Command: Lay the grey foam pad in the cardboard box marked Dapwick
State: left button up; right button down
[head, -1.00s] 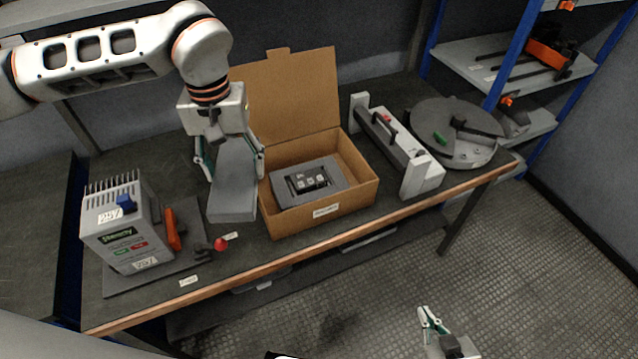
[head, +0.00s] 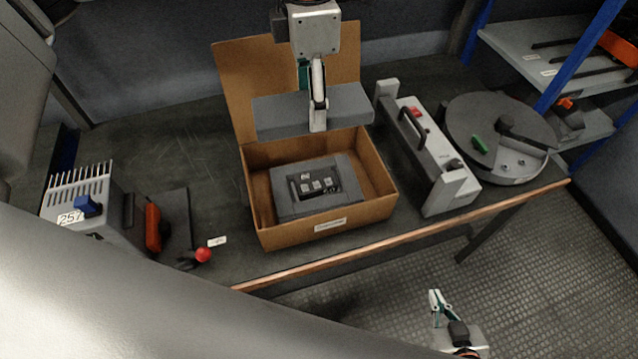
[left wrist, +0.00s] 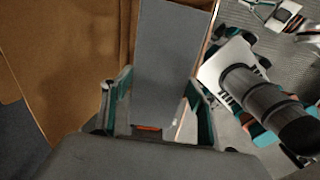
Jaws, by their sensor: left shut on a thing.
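The grey foam pad (head: 277,117) is a thick slab, held level above the back part of the open cardboard box (head: 283,236). My left gripper (head: 318,118) is shut on the pad. In the left wrist view the pad (left wrist: 168,55) lies between the two fingers of the left gripper (left wrist: 160,105). The box has a raised back flap and a front label too small to read. Inside it lies a grey unit (head: 318,188) with a dark panel. My right gripper (head: 443,308) hangs over the floor, apart from the bench; its finger gap is unclear.
A grey finned unit (head: 85,205) stands left of the box, near a red knob (head: 203,255). A light-grey device with a handle (head: 436,160) stands close to the box's right side. A round dark disc (head: 500,140) lies farther right. Bare bench (head: 165,140) shows left of the box.

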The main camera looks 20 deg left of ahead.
pick_arm(q)
jog(key=shift+w+d+n, duration=0.1)
jog(key=shift+n, duration=0.2)
jog(key=shift+f, duration=0.3)
notch_tip(320, 180, down, 19)
jog(key=shift+f+b, duration=0.1)
jog(key=shift+b, duration=0.3)
jog(key=o, duration=0.9)
jog(key=shift+f, duration=0.15)
notch_tip(320, 180, up, 12)
jog(key=shift+r, duration=0.2)
jog(key=shift+f, duration=0.1)
